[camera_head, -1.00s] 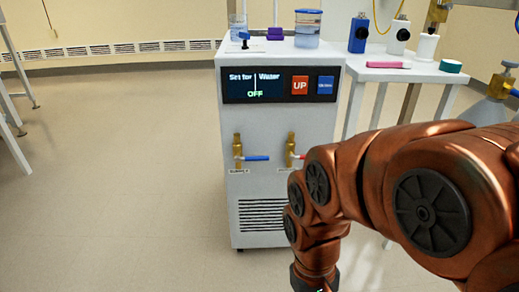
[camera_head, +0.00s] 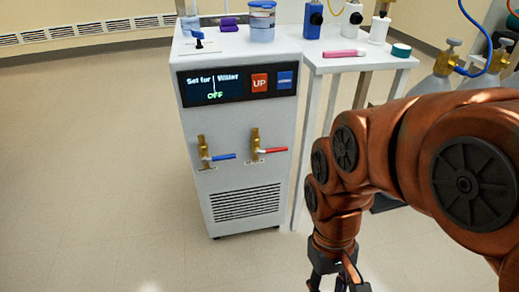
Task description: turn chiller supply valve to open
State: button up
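The chiller (camera_head: 238,130) is a white cabinet left of centre, with a dark display reading "Set for Water OFF". The supply valve is probably the left brass valve with a blue lever (camera_head: 222,157); the label under it is too small to read. Its lever points right, roughly level. A second brass valve with a red lever (camera_head: 272,150) sits to its right, lever also pointing right. My gripper (camera_head: 338,286) is at the bottom edge, right of and below both valves, apart from the chiller. Its fingers are partly cut off by the frame, with a gap showing between them.
An orange UP button (camera_head: 260,83) and a blue button (camera_head: 284,80) sit beside the display. A white table (camera_head: 345,62) with bottles stands right of the chiller. Gas cylinders (camera_head: 437,83) stand at the far right. The floor left of the chiller (camera_head: 90,170) is clear.

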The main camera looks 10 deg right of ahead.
aim_at(204, 160)
jog(key=z, duration=0.55)
jog(key=k, duration=0.9)
jog(key=u, duration=1.35)
jog(key=i, duration=0.5)
